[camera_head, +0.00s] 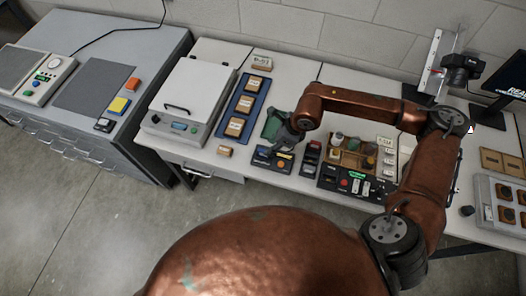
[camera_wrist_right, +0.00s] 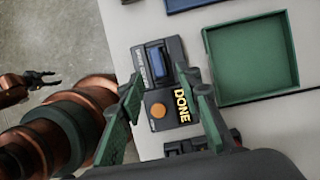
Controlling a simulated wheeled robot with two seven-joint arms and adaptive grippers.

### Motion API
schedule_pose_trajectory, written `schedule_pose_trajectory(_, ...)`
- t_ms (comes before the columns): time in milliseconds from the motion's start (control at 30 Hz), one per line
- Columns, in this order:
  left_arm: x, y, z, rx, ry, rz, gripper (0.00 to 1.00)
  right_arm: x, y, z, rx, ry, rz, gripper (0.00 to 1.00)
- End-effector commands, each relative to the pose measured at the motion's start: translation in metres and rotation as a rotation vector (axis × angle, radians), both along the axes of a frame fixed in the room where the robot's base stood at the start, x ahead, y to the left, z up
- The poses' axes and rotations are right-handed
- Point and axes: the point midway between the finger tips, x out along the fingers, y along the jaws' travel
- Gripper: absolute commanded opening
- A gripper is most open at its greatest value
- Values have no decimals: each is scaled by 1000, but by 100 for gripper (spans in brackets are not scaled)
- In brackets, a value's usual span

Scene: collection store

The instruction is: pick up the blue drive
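The blue drive (camera_wrist_right: 157,62) sits in a slot of a small black dock (camera_wrist_right: 177,48), which has an orange button and a lit "DONE" sign. In the head view the dock (camera_head: 272,160) lies near the table's front edge, and the drive is hard to make out there. My right gripper (camera_wrist_right: 165,92) is open and empty above the dock, with its green fingers on either side of it in the wrist view. In the head view the right gripper (camera_head: 284,144) is just behind the dock. My left gripper (camera_wrist_right: 44,79) shows small in the wrist view, its fingers apart and empty.
An empty green tray (camera_wrist_right: 207,62) lies beside the dock. A blue tray (camera_head: 232,126) with several labelled boxes and a small brown box (camera_head: 225,151) are to the left. A wooden organiser (camera_head: 350,160) and a black switch panel (camera_head: 340,182) are to the right.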

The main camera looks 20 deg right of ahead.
Motion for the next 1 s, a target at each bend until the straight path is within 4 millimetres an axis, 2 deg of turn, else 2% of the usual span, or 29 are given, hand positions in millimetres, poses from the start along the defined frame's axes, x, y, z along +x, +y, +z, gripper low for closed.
schedule_pose_trajectory(267, -7, 0, -2, 1, 9, 1, 40, 5, 11, -23, 5, 2, 1, 32)
schedule_pose_trajectory(533, -6, 1, -6, 1, 8, 0, 40, 14, 23, -57, 6, 4, -1, 32)
schedule_pose_trajectory(800, 1, 1, -6, 1, 0, -1, 40, 15, 24, -61, 6, 2, -3, 31)
schedule_pose_trajectory(1000, 1, 1, -6, 1, 0, -1, 40, 15, 24, -60, 6, 2, -3, 17)
